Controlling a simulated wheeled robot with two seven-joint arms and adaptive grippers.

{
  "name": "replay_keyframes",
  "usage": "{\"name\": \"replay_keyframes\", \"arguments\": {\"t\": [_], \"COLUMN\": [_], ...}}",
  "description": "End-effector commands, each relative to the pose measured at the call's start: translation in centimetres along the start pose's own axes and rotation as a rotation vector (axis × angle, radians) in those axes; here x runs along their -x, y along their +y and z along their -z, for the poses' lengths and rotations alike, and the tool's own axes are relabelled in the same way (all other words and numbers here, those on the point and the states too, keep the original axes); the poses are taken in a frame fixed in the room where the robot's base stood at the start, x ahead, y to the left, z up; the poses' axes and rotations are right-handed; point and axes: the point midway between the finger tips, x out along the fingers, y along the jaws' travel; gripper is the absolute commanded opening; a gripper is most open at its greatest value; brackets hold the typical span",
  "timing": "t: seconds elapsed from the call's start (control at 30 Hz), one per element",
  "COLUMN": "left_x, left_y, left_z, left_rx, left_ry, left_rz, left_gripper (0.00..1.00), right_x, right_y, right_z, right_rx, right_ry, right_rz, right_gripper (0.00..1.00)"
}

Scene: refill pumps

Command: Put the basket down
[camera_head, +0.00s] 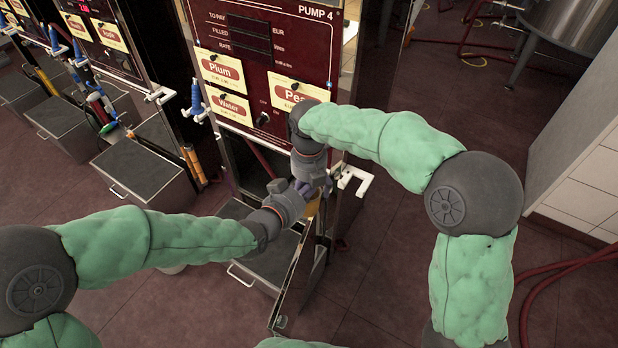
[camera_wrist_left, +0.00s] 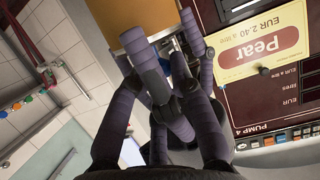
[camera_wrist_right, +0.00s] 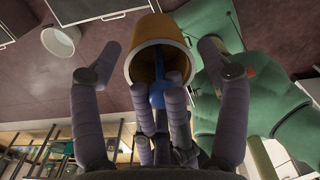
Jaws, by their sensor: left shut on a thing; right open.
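An orange-tan, open-mouthed container, the only basket-like thing here, shows in the right wrist view (camera_wrist_right: 150,45) in front of my right gripper, mouth facing the camera, with something blue (camera_wrist_right: 158,92) at its mouth. Its side shows at the top of the left wrist view (camera_wrist_left: 145,22), at my left fingers. In the head view only a sliver (camera_head: 313,207) shows below the two hands. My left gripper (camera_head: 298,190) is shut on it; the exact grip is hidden. My right gripper (camera_head: 318,185) is close beside it, its purple outer fingers spread on both sides of the container.
Pump 4 (camera_head: 262,60) stands behind the hands, with a grey-topped box (camera_head: 268,262) at its foot and an upright panel (camera_head: 305,262) beside it. A white bucket (camera_wrist_right: 61,40) is on the floor. The floor right of the pump (camera_head: 400,270) is clear; a red hose (camera_head: 545,275) lies farther right.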

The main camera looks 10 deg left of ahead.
Motion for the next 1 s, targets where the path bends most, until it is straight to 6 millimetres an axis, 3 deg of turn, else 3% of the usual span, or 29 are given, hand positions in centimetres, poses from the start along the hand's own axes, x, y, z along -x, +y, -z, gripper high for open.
{"name": "replay_keyframes", "arguments": {"t": [0.43,0.47,0.63,0.7,0.73,0.8,1.0], "left_x": [0.0,0.0,0.0,0.0,0.0,0.0,0.0], "left_y": [-0.01,-0.01,-0.01,-0.01,-0.01,-0.01,-0.02], "left_z": [0.04,0.04,0.04,0.05,0.05,0.06,0.16], "left_rx": [0.0,0.0,0.0,0.0,0.0,0.0,-0.001], "left_ry": [0.001,0.001,0.001,0.001,0.001,0.001,0.004], "left_rz": [0.0,0.0,0.0,0.0,0.0,0.0,0.0], "left_gripper": [0.03,0.03,0.03,0.03,0.27,0.47,0.49], "right_x": [-1.05,-1.04,-1.03,-1.04,-1.01,-1.02,-1.11], "right_y": [-0.01,-0.01,-0.02,-0.02,-0.02,-0.02,0.0], "right_z": [0.0,0.0,0.0,0.0,-0.02,-0.02,0.02], "right_rx": [0.0,0.0,0.0,0.0,0.0,0.0,0.0], "right_ry": [0.0,0.0,-0.001,0.0,-0.001,-0.001,0.0], "right_rz": [0.0,0.0,0.0,0.0,0.0,0.0,0.0], "right_gripper": [0.75,0.73,0.25,0.21,0.21,0.21,0.2]}}
